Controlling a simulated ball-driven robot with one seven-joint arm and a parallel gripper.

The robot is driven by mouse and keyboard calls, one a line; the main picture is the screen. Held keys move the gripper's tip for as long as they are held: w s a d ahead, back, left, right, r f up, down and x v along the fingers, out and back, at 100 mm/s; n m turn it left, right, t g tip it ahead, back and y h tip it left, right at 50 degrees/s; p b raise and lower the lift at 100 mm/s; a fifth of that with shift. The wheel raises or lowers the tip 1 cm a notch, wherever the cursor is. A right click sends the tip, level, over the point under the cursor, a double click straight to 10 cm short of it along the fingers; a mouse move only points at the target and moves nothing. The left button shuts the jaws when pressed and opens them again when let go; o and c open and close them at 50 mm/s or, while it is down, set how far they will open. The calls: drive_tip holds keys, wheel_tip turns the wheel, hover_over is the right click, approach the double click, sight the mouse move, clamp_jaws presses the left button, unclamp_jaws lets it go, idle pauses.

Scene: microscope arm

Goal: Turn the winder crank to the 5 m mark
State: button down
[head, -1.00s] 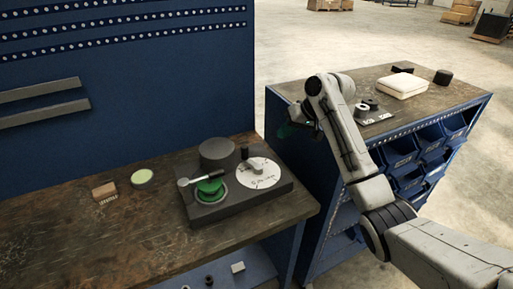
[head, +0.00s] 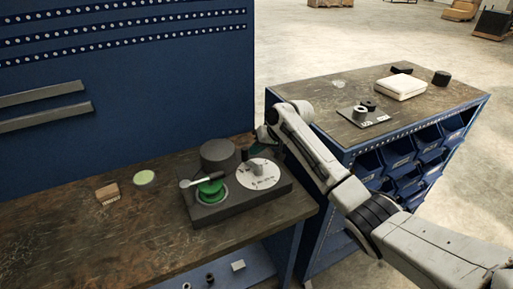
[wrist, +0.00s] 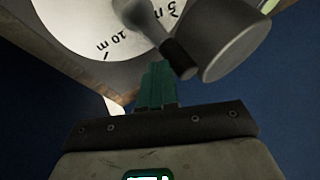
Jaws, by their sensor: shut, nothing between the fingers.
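The winder base (head: 240,203) sits on the wooden bench. On it are a white dial (head: 262,181) with a grey hub (head: 257,169), and a small dark upright crank knob (head: 244,154) at the dial's back left edge. In the wrist view the dial (wrist: 85,20) shows "10 m" and part of a "5 m" label, with the dark crank knob (wrist: 178,58) beside the fingertips. My gripper (head: 264,138) is at the dial's far side, its green fingers (wrist: 156,75) shut and empty. I cannot tell whether they touch the knob.
The base also carries a dark grey cylinder (head: 217,152) close to the knob and a green spool (head: 210,188) with a lever. A pale green disc (head: 143,178) and wooden block (head: 107,193) lie left. A blue cabinet (head: 330,205) stands to the right.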

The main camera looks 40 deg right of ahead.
drive_tip(key=shift+w+a+n+y+b, duration=0.15)
drive_tip(key=shift+a+n+y+b, duration=0.1)
drive_tip(key=shift+n+y+b, duration=0.35)
idle(0.3)
drive_tip(key=shift+w+a+f+n+g+y+b, duration=0.1)
drive_tip(key=shift+w+a+n+g+y+b, duration=0.15)
drive_tip(key=shift+n+g+b, duration=0.55)
drive_tip(key=shift+a+n+y, duration=0.25)
drive_tip(key=shift+n+y, duration=0.1)
drive_tip(key=shift+n, duration=0.45)
drive_tip(key=shift+a, duration=0.25)
